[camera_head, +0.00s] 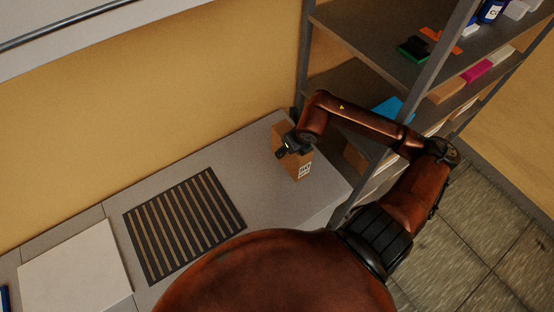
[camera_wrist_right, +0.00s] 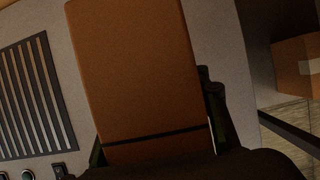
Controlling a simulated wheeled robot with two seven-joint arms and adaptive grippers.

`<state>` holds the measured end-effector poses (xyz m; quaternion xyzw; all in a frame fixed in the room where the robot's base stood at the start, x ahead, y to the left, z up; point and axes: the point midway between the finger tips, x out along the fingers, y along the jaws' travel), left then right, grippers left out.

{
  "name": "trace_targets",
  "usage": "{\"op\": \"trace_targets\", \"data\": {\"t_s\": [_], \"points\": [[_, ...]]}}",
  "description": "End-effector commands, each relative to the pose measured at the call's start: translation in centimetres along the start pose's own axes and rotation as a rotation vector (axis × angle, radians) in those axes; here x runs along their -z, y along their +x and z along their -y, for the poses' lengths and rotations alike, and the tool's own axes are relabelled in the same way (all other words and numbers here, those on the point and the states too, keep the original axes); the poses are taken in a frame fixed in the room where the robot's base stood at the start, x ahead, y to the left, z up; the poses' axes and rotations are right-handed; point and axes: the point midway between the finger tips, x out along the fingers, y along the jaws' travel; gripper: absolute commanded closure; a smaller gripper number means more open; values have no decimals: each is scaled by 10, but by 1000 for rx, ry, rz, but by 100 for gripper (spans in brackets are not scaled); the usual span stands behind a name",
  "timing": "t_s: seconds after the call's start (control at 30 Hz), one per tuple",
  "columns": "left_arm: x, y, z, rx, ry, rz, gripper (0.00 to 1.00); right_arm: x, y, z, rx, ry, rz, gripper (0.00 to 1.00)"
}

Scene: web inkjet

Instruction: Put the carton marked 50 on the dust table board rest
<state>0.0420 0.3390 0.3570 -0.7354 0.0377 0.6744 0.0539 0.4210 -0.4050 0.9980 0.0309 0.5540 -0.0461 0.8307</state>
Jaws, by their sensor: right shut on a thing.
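A brown carton (camera_head: 304,159) is at the right end of the grey table; a white label shows on its side, but its marking is too small to read. My right gripper (camera_head: 289,149) is shut on this carton. In the right wrist view the carton (camera_wrist_right: 135,70) fills the middle, with dark fingers (camera_wrist_right: 155,145) on either side of it. I cannot tell whether its base touches the table. A dark slatted rest (camera_head: 184,224) lies flat and empty on the table, left of the carton. My left gripper is not in view.
A pale flat block (camera_head: 75,272) sits at the table's left end. A metal shelf rack (camera_head: 365,90) with cartons and coloured items stands close on the right. A yellow wall (camera_head: 150,120) runs behind. The table between carton and slatted rest is clear.

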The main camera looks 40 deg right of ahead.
Motion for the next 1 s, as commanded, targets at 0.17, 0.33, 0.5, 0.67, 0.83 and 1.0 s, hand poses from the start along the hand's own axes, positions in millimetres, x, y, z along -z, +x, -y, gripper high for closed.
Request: {"op": "trace_targets", "data": {"t_s": [0.17, 0.33, 0.5, 0.67, 0.83, 1.0], "points": [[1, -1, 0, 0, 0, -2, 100, -4, 29, -19, -5, -2, 1, 95], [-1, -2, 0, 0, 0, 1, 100, -5, 41, -24, -3, -1, 0, 95], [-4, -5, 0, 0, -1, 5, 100, -1, 60, -31, -3, 1, -4, 95], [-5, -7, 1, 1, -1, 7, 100, 6, 77, -30, -3, -1, -2, 95], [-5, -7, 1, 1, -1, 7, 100, 6, 79, -30, -1, -2, 0, 95], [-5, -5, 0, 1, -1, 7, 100, 7, 81, -30, -2, -2, 0, 95]]}}
